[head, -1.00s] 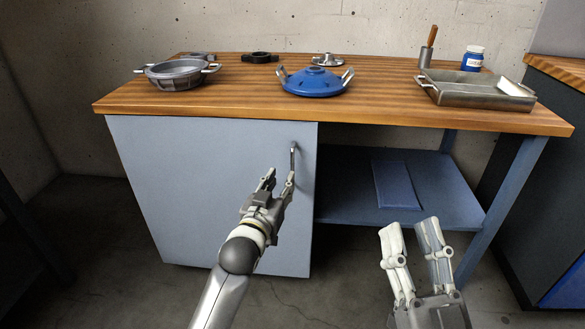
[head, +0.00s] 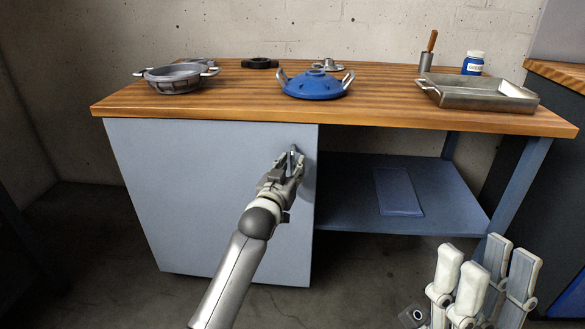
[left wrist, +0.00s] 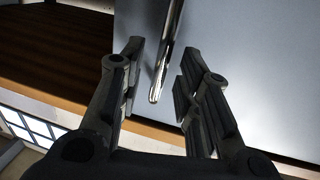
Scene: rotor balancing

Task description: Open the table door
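The table door (head: 200,200) is a light grey-blue panel under the left half of the wooden table, and it looks shut. Its metal handle (head: 292,158) is a vertical bar near the door's upper right edge. My left gripper (head: 290,165) is at the handle. In the left wrist view the handle (left wrist: 168,55) runs between the two open fingers of my left gripper (left wrist: 158,88), with gaps on both sides. My right gripper (head: 485,270) is at the lower right, its fingers apart, holding nothing visible, away from the door.
The tabletop (head: 235,100) carries a grey pot (head: 175,80), a blue lidded part (head: 313,85), a metal tray (head: 480,97) and a blue-white jar (head: 473,64). An open blue shelf (head: 345,205) lies right of the door. The floor in front is clear.

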